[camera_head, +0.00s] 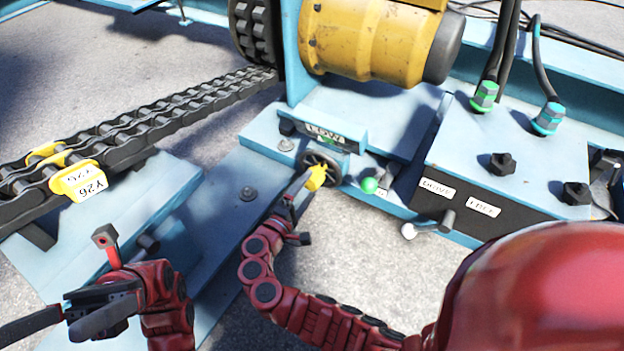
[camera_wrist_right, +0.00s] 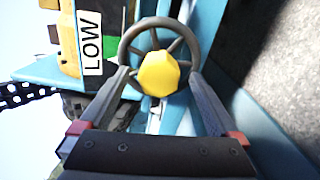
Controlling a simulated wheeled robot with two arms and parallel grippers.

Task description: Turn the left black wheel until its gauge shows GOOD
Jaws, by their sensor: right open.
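The left black wheel (camera_head: 334,162) has spokes and a yellow hub (camera_head: 316,178). It sits on the blue frame below a gauge sign (camera_head: 325,135) reading LOW. The sign also reads LOW in the right wrist view (camera_wrist_right: 90,43), where the wheel (camera_wrist_right: 182,31) faces the camera. My right gripper (camera_wrist_right: 158,74) is open, its fingertips on either side of the yellow hub near the lower rim; I cannot tell whether they touch. In the head view its arm partly covers the wheel's left side. My left gripper (camera_head: 85,318) is open and empty at the lower left.
A green knob (camera_head: 369,185) sits just right of the wheel. A blue box (camera_head: 505,150) with black knobs, labels and cables stands further right. A yellow motor (camera_head: 375,40) is behind. A heavy chain (camera_head: 150,125) with a yellow tagged link runs at the left.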

